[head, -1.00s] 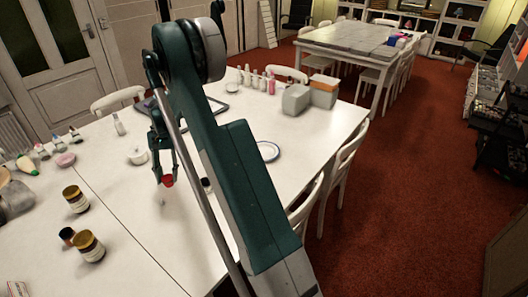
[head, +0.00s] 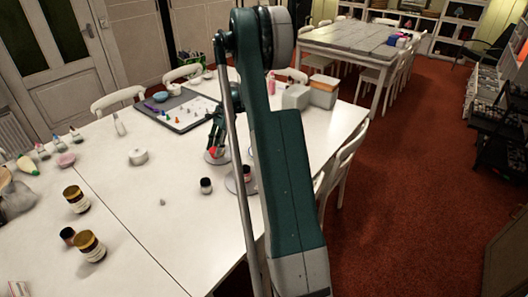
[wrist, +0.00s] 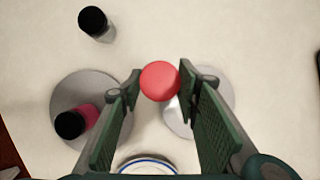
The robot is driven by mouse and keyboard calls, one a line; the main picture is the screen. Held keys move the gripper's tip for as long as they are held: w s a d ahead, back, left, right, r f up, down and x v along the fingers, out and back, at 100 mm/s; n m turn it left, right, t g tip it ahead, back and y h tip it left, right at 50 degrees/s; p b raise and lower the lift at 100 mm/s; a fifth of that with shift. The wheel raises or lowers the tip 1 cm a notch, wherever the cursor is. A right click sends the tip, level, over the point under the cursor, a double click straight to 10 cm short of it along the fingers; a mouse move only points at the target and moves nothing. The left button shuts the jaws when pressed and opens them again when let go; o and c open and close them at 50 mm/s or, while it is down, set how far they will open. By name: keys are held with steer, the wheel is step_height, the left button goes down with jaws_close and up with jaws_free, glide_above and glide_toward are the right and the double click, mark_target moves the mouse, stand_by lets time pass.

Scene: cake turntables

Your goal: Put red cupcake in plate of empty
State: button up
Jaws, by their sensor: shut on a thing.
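The red cupcake (wrist: 159,81) shows as a round red top between the fingertips of my gripper (wrist: 160,85) in the wrist view. My gripper is shut on it and holds it up. In the head view my gripper (head: 216,148) is over the farther grey turntable plate, with a bit of red at its tips. That plate (wrist: 176,118) is partly hidden behind the cupcake and the right finger, and its visible part is bare. The other grey turntable plate (wrist: 75,90) bears a red jar with a black lid (wrist: 76,122).
A dark-lidded jar (wrist: 95,22) stands on the white table near the turntables. A blue-rimmed dish (wrist: 147,164) is at the bottom of the wrist view.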

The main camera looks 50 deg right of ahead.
steer(key=s+d+r+m+t+h, duration=0.1)
steer(key=s+d+m, duration=0.4)
steer(key=d, duration=0.6)
steer(key=s+d+r+m+t+h, duration=0.2)
steer(key=s+d+m, duration=0.4)
steer(key=d, duration=0.6)
steer(key=shift+s+d+m, duration=0.3)
steer(key=shift+s, duration=0.3)
steer(key=shift+f+b, duration=0.35)
steer(key=shift+f, duration=2.7)
steer(key=shift+f, duration=0.1)
steer(key=shift+f+b, duration=0.3)
steer(key=shift+f, duration=1.45)
steer(key=shift+f, duration=0.15)
steer(key=o, duration=0.9)
